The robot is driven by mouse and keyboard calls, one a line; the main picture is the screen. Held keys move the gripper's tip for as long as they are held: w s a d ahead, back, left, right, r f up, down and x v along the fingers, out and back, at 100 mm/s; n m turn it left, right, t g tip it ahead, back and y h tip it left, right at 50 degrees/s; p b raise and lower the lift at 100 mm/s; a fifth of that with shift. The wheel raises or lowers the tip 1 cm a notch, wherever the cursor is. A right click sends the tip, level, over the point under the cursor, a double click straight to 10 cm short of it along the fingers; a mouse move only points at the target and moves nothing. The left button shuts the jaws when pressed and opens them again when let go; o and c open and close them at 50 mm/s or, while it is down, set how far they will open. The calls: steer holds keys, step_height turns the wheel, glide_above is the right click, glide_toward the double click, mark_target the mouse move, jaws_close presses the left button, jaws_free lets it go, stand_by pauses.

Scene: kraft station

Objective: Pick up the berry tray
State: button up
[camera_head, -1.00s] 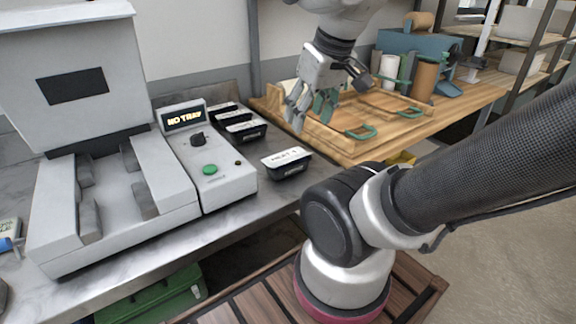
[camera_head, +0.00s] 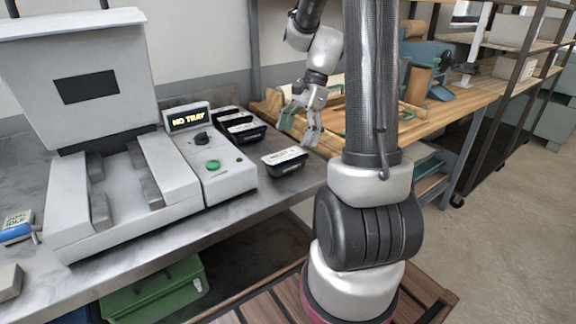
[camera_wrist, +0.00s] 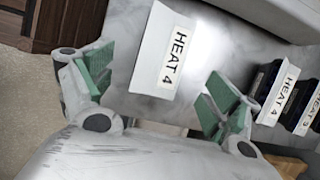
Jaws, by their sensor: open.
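Several dark trays with white lids stand on the steel counter. None shows a berry label, so I cannot tell which is the berry tray. The nearest tray (camera_head: 285,161) stands apart; in the wrist view its white lid (camera_wrist: 163,50) reads "HEAT 4". My gripper (camera_head: 300,127) is open and empty, above and just behind this tray. In the wrist view the lid lies between my two green-padded fingers (camera_wrist: 160,88), apart from both. Other trays (camera_head: 240,131) stand in a row behind; in the wrist view two labels read "HEAT 4" (camera_wrist: 279,93) and "HEAT 3" (camera_wrist: 309,108).
A white machine (camera_head: 120,200) with a raised lid stands at left; its control box (camera_head: 212,165) displays "NO TRAY". A wooden board (camera_head: 270,108) and wooden bench lie behind right. A green crate (camera_head: 158,290) sits below the counter.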

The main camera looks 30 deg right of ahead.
mark_target(286, 156)
steer(key=shift+a+f, duration=0.15)
steer(key=shift+f, duration=0.1)
steer(key=x, duration=0.7)
steer(key=shift+w+a+f, duration=0.1)
steer(key=shift+w+a, duration=0.05)
steer(key=shift+a, duration=0.05)
steer(key=c, duration=1.2)
